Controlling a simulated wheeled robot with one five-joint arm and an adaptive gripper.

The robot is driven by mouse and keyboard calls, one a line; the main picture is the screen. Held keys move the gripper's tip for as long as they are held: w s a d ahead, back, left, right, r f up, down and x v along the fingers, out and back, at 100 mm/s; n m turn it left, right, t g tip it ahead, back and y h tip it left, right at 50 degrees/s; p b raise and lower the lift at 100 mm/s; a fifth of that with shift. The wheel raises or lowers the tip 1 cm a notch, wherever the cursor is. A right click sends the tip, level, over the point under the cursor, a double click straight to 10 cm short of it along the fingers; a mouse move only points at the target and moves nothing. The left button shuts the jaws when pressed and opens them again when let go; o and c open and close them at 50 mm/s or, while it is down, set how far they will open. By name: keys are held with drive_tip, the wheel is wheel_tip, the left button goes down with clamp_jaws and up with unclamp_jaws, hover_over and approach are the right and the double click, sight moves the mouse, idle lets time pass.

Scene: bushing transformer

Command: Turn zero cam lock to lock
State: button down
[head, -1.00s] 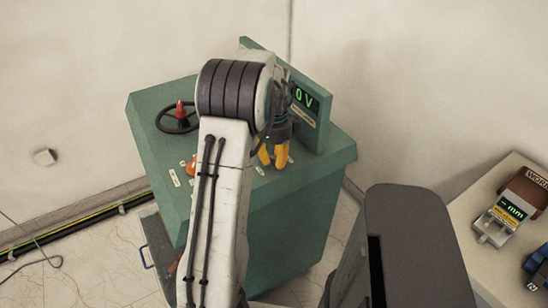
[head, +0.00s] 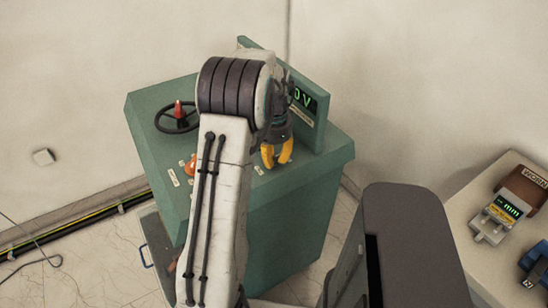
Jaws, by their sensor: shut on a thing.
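My gripper (head: 276,158), with yellow fingers, points down at the top of the green control console (head: 318,163), just in front of its display panel. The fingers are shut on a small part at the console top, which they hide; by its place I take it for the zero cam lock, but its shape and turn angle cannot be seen. A small pale label (head: 258,170) lies on the console top beside the fingers. The display (head: 304,97) reads 0 V, partly covered by my arm.
A black handwheel with a red knob (head: 179,111) and an orange-red knob (head: 190,166) are on the console's left part. At right, a table (head: 470,262) holds a gauge with a green "mm" display (head: 500,214), a brown box (head: 524,188) and a blue device (head: 537,265).

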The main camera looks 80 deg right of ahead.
sight(275, 158)
drive_tip(key=shift+f+n, duration=0.1)
drive_tip(key=shift+n, duration=0.6)
drive_tip(key=c, duration=1.1)
unclamp_jaws()
drive_tip(key=shift+o, duration=0.2)
wheel_tip(275, 158, up, 12)
idle(0.4)
